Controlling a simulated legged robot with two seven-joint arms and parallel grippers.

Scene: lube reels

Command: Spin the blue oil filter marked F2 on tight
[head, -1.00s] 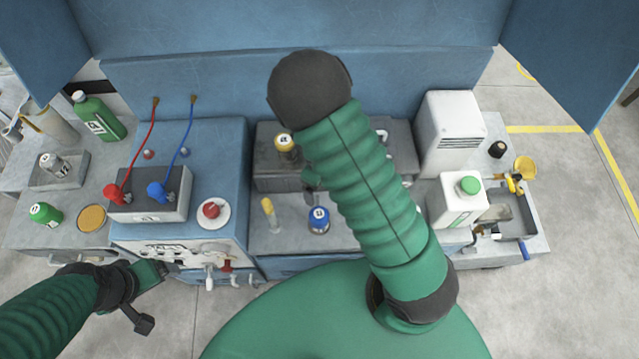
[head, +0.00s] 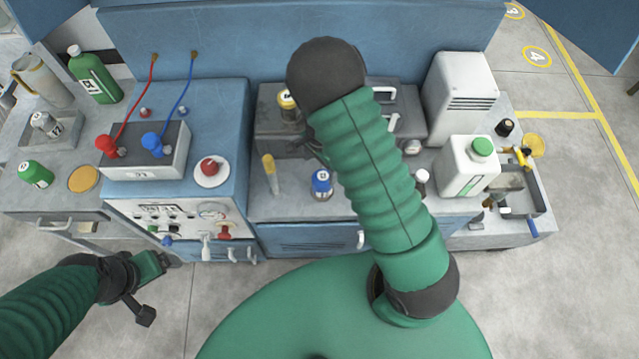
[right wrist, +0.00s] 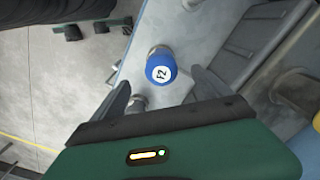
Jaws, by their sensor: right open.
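The blue oil filter marked F2 (head: 321,183) is upright on the grey bench ledge in the head view. In the right wrist view the blue filter (right wrist: 161,68) shows its white F2 label, lying between my right gripper's spread fingers (right wrist: 158,78). The fingers appear apart from it. In the head view my right gripper (head: 316,152) is mostly hidden behind my own arm, just behind the filter. My left gripper (head: 165,262) is low at the left, in front of the bench, away from the filter; its jaw opening does not show clearly.
A yellow-topped filter (head: 288,104) stands on the grey block behind. A yellow-handled tool (head: 270,172) is upright left of the blue filter. A white jug with a green cap (head: 466,170) stands to the right. A red button (head: 209,168) is to the left.

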